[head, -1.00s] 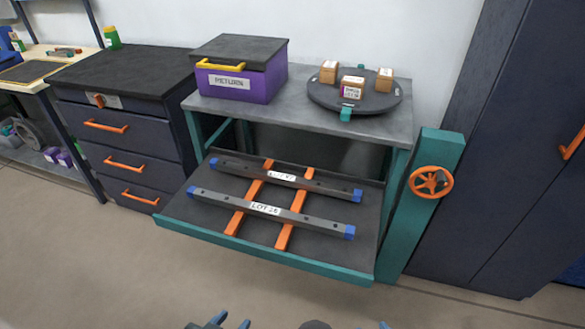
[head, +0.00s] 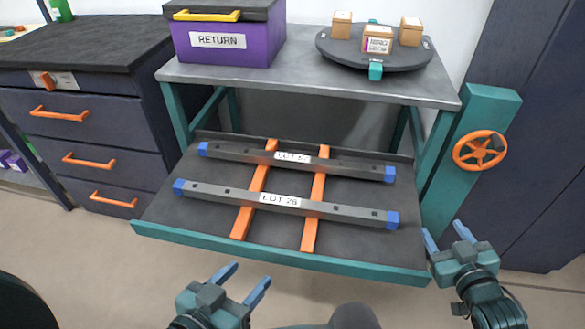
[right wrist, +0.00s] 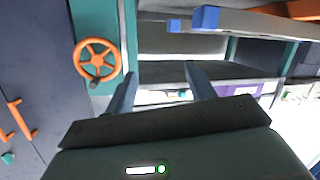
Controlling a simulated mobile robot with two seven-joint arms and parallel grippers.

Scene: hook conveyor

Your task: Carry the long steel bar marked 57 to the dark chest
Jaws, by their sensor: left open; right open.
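Two long grey steel bars with blue end caps lie across two orange rails on the dark shelf (head: 160,205). The rear bar (head: 345,167) has a label that seems to read LOT 57, its last digits unclear. The front bar (head: 345,210) reads LOT 26 or 28. The dark chest (head: 135,165) with orange drawer handles stands at the left. My left gripper (head: 246,277) is open and empty, in front of the shelf's front edge. My right gripper (head: 446,233) is open and empty beside the shelf's front right corner; its fingers also show in the right wrist view (right wrist: 162,85).
Above the shelf, a grey worktop (head: 290,75) bears a purple RETURN box (head: 225,45) and a dark turntable (head: 345,52) with three small boxes. A teal post with an orange handwheel (head: 480,150) stands at the right, by a dark cabinet (head: 540,190). Floor in front is clear.

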